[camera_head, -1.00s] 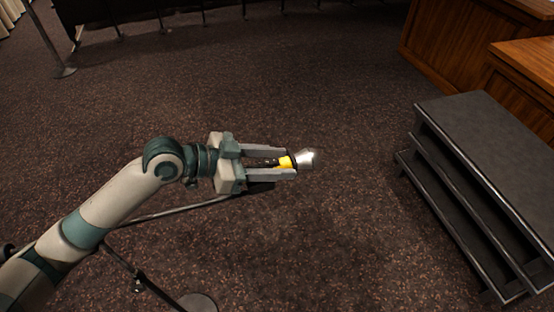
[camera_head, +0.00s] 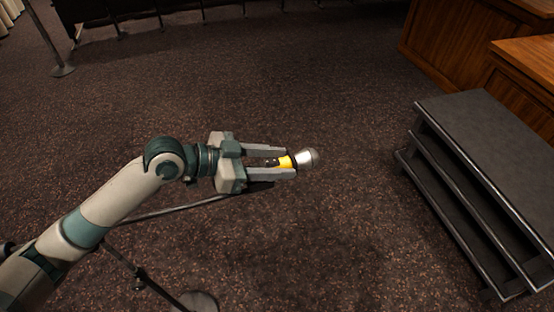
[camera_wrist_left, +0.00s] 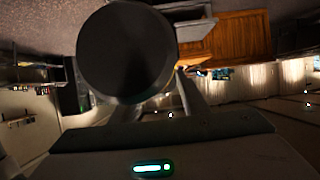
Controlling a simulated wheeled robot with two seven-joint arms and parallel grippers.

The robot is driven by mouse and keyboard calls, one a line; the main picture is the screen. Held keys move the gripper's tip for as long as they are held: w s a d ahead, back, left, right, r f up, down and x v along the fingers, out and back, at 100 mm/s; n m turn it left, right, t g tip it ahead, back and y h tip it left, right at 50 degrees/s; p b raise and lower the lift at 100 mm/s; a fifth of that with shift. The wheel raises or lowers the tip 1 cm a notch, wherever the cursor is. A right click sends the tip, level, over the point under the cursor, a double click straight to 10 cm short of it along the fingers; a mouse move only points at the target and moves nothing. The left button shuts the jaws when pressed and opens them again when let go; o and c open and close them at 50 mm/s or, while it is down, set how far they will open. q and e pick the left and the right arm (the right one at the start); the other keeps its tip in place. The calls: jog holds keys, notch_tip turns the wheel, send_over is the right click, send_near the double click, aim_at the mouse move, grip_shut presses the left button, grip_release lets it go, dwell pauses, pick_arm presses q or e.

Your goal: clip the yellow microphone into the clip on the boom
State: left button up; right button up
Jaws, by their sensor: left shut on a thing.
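The yellow microphone (camera_head: 287,162) has a yellow band and a silver-grey head that points right. My left gripper (camera_head: 270,163) is shut on its body, with the head sticking out past the fingertips. The boom (camera_head: 185,208) is a thin grey bar that runs up to the right and passes behind my gripper. A dark piece at its end, just under the lower finger, is mostly covered, so the clip cannot be made out. In the left wrist view a large dark round shape (camera_wrist_left: 127,52) fills the upper middle; it may be the microphone's tail end. My right gripper is not in view.
The stand's pole (camera_head: 140,275) and round base (camera_head: 198,302) are at the bottom left, below my left arm. Dark steps (camera_head: 485,150) and wooden cabinets (camera_head: 450,45) stand at the right. Open carpet lies around the gripper.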

pick_arm(q)
jog(key=shift+a+r+p, duration=0.1)
jog(key=shift+r+p, duration=0.05)
jog(key=shift+p, duration=0.25)
dwell(1.1)
jog(key=shift+f+b, duration=0.65)
jog(key=shift+f, duration=0.3)
dwell(0.6)
dwell(0.4)
jog(key=o, duration=1.8)
jog(key=shift+c, duration=0.2)
jog(key=shift+v, duration=3.45)
jog(key=shift+s, duration=0.1)
